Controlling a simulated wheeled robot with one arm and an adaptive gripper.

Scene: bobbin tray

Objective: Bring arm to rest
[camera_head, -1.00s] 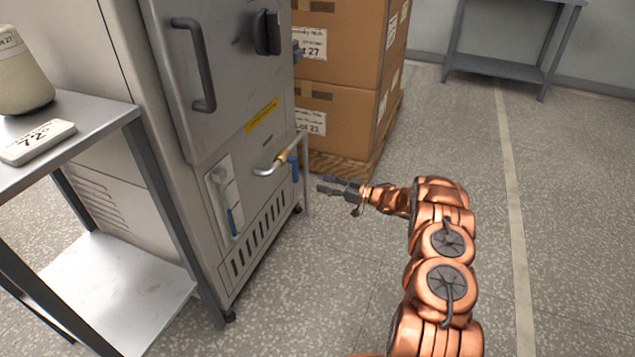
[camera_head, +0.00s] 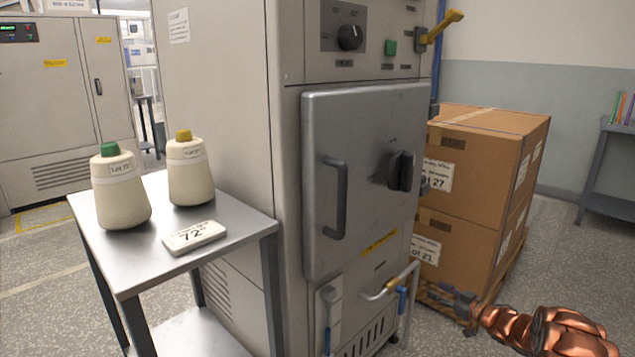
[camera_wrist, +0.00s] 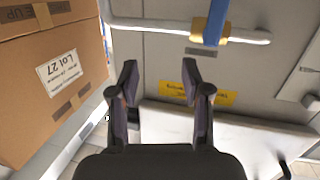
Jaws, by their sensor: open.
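My gripper (camera_head: 456,299) is at the lower right of the head view, at the end of my copper-coloured arm (camera_head: 550,328). It is in front of the stacked cartons and to the right of the grey cabinet's pipe. In the wrist view my gripper (camera_wrist: 160,82) has its two dark fingers apart with nothing between them. Most of my arm is cut off by the bottom edge of the head view.
The grey cabinet (camera_head: 375,180) has a shut door and a bent pipe (camera_head: 390,284) with a blue handle. Cartons (camera_head: 480,190) stand on a pallet behind my gripper. A metal side table (camera_head: 130,268) holds two yarn cones (camera_head: 121,190) and a white label block (camera_head: 194,236).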

